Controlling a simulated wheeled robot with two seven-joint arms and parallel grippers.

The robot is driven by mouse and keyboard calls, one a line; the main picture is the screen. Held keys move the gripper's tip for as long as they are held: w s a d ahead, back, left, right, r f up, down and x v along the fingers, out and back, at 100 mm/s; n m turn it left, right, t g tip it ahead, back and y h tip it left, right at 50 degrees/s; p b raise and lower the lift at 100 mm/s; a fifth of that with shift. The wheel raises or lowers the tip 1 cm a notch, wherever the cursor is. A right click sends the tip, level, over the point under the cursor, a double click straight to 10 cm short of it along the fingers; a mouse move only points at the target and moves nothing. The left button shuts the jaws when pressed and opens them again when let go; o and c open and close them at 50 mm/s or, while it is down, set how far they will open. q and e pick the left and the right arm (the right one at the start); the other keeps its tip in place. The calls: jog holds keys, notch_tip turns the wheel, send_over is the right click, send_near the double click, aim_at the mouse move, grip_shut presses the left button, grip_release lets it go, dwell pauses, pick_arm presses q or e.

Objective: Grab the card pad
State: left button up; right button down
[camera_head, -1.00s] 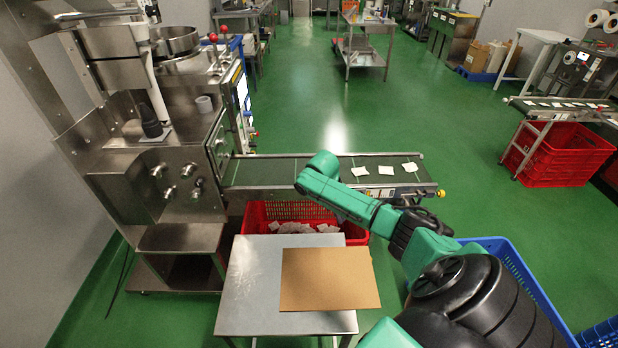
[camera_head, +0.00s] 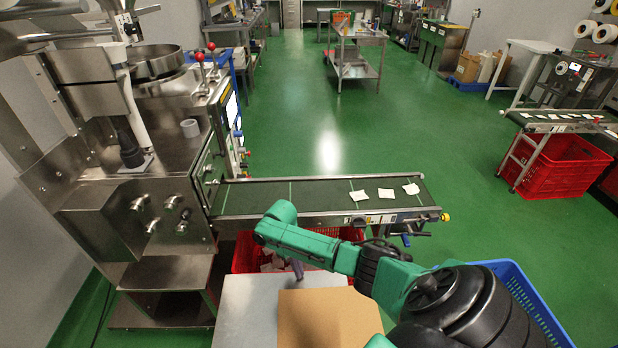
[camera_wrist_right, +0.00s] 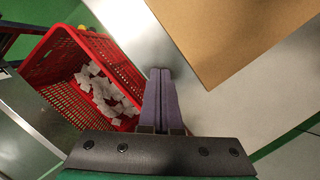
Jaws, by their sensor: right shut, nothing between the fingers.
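The card pad (camera_head: 330,322) is a flat brown sheet lying on the metal table (camera_head: 246,310). It also shows in the right wrist view (camera_wrist_right: 235,35), at the upper right. My right gripper (camera_head: 298,270) is above the table, near the pad's far edge in the head view. In the right wrist view its two purple fingers (camera_wrist_right: 160,75) are shut together with nothing between them, and they appear left of the pad's edge, apart from it. My left gripper is not in view.
A red crate (camera_wrist_right: 65,45) with several white teabags stands beside the table. A conveyor (camera_head: 310,195) carrying white packets runs behind my right arm. A steel machine (camera_head: 120,230) stands at the left. A blue crate (camera_head: 535,300) is at the lower right.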

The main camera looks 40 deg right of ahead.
aim_at(326, 296)
jog(key=s+p, duration=0.3)
jog(key=s, duration=0.1)
jog(key=shift+d, duration=0.25)
jog(key=shift+s, duration=0.2)
jog(key=shift+f, duration=0.2)
jog(key=shift+w, duration=0.1)
jog(key=shift+r, duration=0.15)
jog(key=s+p, duration=0.1)
jog(key=p, duration=0.1)
jog(key=s+p, duration=0.4)
jog(key=shift+s+d+r, duration=0.1)
jog(key=shift+d+r, duration=0.1)
jog(key=shift+d, duration=0.1)
jog(key=shift+s+f, duration=0.15)
jog(key=shift+s, duration=0.05)
jog(key=shift+f, duration=0.15)
